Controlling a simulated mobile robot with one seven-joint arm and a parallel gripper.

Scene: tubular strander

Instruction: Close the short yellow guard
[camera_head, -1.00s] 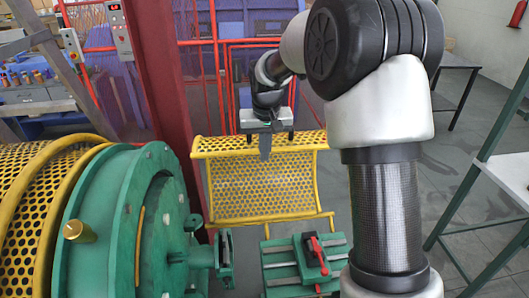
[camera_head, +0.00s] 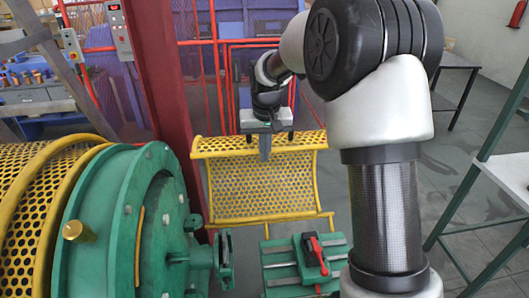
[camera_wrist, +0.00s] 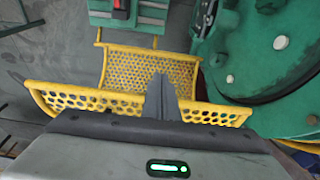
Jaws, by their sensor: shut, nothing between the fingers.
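The short yellow guard (camera_head: 262,188) is a perforated panel with a tubular frame. It stands raised in the head view, with its curved top edge behind and beside my gripper. In the wrist view the guard (camera_wrist: 140,72) lies below and ahead of my gripper. My gripper (camera_head: 265,155) points down at the guard's upper rail, its fingers together and empty. In the wrist view the fingers (camera_wrist: 162,98) overlap the guard's upper part; I cannot tell if they touch it.
A green drum housing (camera_head: 150,225) and a longer yellow perforated guard (camera_head: 25,200) are at the left. A green block with a red lever (camera_head: 314,254) sits below the short guard. A red post (camera_head: 158,80) stands behind. A table frame (camera_head: 490,170) is at the right.

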